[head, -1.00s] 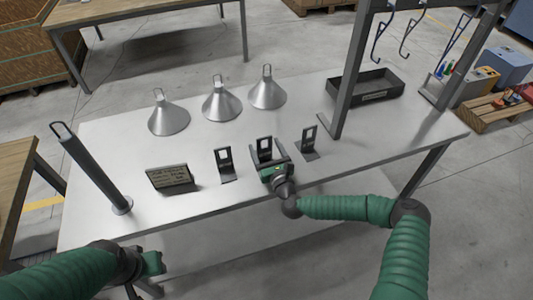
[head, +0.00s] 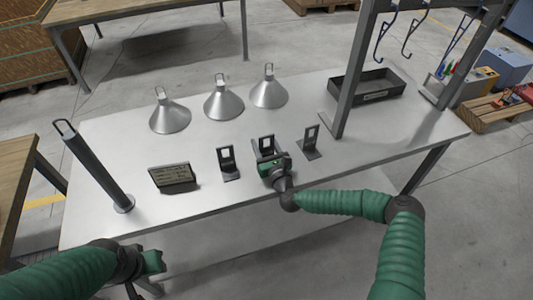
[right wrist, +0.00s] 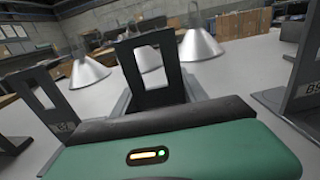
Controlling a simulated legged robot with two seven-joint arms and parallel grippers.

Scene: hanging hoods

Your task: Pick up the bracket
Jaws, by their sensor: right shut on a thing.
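Three dark brackets with a rectangular window in their upright plates stand in a row near the table's front edge. The middle bracket (head: 266,143) is at my right gripper (head: 267,158), which is shut on it. The bracket looks upright; whether its base touches the table is hidden. In the right wrist view the same bracket (right wrist: 133,71) rises just beyond the green gripper body. The left bracket (head: 227,160) and right bracket (head: 311,140) stand apart on either side. My left gripper (head: 153,263) is low at the left, off the table's front edge, its jaws unclear.
Three metal cone hoods (head: 223,100) stand behind the brackets. A dark sign (head: 172,176) and a post (head: 95,170) are at the left. A black tray (head: 368,88) and a frame post (head: 352,75) with hanging hooks (head: 384,40) are at the right.

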